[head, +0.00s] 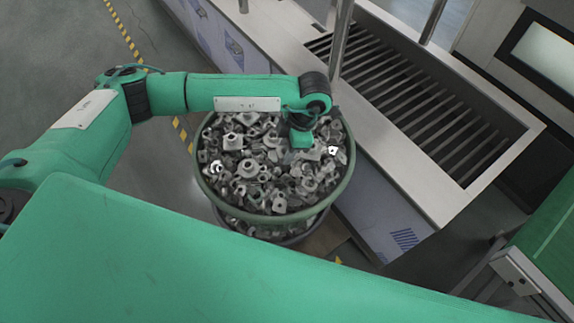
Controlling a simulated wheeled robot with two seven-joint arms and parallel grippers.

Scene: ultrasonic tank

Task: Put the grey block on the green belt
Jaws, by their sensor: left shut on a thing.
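My left gripper (302,140) points down over a round bin (345,190) heaped with grey metal parts. It is shut on a grey block (311,154), which sits at the top of the heap and is mostly hidden by the gripper. I cannot tell whether the block is clear of the parts around it. The green belt (553,238) shows at the right edge, only partly in view. My right gripper is not in view.
A long metal tank (460,205) with a slatted grate (415,105) runs along the right of the bin. Metal posts (341,40) rise from its edge. A yellow-and-black floor line (125,35) lies at left. My green body fills the foreground.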

